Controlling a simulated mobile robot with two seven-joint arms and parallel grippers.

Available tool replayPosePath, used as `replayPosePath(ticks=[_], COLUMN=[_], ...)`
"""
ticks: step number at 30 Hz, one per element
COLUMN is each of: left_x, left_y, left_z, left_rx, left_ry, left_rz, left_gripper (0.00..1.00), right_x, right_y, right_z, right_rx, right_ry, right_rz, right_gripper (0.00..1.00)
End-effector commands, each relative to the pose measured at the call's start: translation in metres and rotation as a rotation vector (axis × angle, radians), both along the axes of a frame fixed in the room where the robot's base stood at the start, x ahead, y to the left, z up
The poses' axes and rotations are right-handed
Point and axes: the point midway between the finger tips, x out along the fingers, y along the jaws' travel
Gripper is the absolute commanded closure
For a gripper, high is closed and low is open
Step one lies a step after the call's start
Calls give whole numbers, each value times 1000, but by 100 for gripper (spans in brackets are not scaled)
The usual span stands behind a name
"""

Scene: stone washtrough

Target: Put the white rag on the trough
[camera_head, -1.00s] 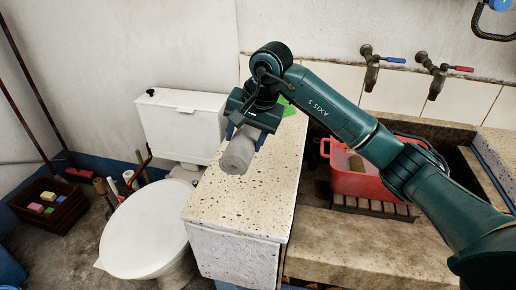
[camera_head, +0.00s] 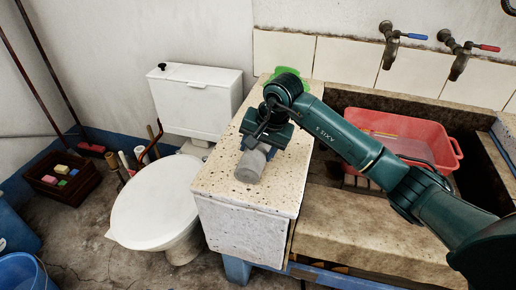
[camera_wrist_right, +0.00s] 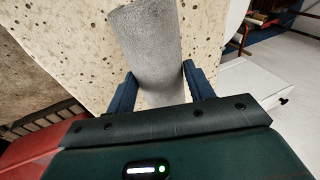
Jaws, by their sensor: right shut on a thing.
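The white rag (camera_head: 250,166) looks like a pale grey, rolled cylinder. My right gripper (camera_head: 257,149) is shut on its upper end and holds it tilted over the speckled stone top of the trough (camera_head: 221,181). In the right wrist view the rag (camera_wrist_right: 146,45) sits between the two blue fingers of the right gripper (camera_wrist_right: 160,88), with the speckled stone (camera_wrist_right: 75,35) behind it. I cannot tell whether its lower end touches the stone. My left gripper is not in view.
A red basin (camera_head: 440,150) sits in the trough's sunken part to the right, below two taps (camera_head: 389,45). A green item (camera_head: 290,71) lies at the back of the stone top. A white toilet (camera_head: 155,200) stands left. The stone's front left part is clear.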

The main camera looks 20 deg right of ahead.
Motion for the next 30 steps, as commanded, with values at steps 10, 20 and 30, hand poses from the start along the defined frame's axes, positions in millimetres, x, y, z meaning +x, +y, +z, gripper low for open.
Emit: replayPosePath(ticks=[10,20,30], left_x=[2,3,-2], left_y=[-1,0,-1], left_z=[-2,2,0], left_rx=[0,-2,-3], left_ry=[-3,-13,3], left_rz=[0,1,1], left_gripper=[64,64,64], right_x=[0,0,-1], right_y=[0,0,-2], right_z=[-7,-7,2], right_rx=[0,0,0], right_ry=[-2,-1,-5], right_rz=[0,0,-1], right_gripper=[75,25,25])
